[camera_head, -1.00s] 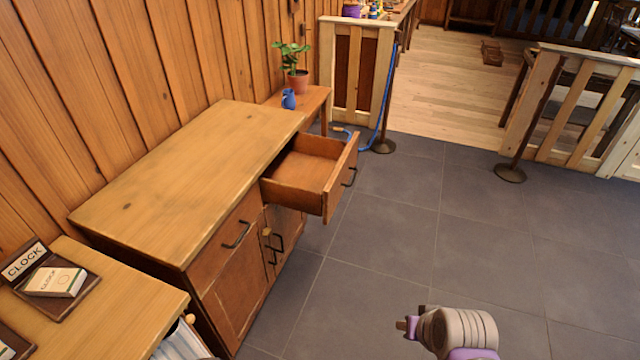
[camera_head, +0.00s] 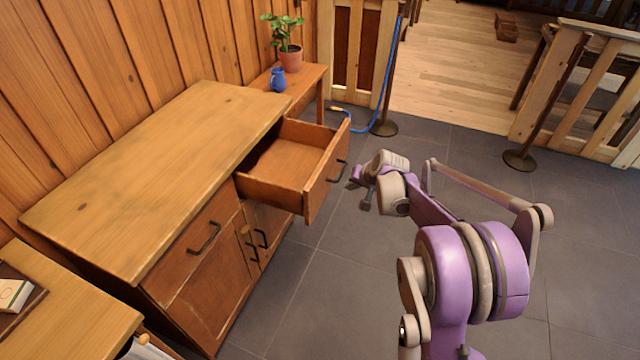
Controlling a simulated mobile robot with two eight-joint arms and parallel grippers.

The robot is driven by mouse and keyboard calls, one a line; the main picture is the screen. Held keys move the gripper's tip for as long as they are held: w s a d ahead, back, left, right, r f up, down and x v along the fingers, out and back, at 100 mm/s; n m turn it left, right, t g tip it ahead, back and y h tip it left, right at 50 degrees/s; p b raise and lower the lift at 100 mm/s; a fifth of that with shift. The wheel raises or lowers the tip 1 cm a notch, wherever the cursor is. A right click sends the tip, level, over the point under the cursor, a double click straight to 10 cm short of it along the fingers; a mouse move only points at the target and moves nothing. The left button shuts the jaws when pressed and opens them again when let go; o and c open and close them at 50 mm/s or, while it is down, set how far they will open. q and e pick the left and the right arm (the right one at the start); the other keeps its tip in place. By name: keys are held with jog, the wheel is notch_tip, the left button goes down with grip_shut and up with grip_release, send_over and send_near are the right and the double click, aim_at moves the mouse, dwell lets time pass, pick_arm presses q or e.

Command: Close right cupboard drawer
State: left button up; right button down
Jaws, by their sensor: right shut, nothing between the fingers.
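The right cupboard drawer (camera_head: 328,180) is pulled well out of the wooden cupboard (camera_head: 150,165), and its inside looks empty. Its front has a dark bar handle and faces right, toward my right arm. My right gripper (camera_head: 359,188) is shut and empty. In the picture it is just to the right of the drawer front, close to the handle, with a small gap showing between them. My left gripper is out of view.
The left drawer (camera_head: 205,235) and the doors below look shut. A small table with a potted plant (camera_head: 290,58) and a blue jug (camera_head: 277,79) stands behind the cupboard. A barrier post (camera_head: 384,126) stands beyond.

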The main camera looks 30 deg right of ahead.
jog(key=b, duration=0.1)
send_near(323, 190)
notch_tip(323, 190, down, 3)
jog(key=d, duration=0.2)
jog(key=w+a, duration=0.2)
jog(key=shift+w+a+f, duration=0.15)
jog(key=shift+w+f, duration=0.1)
jog(key=shift+f, duration=0.05)
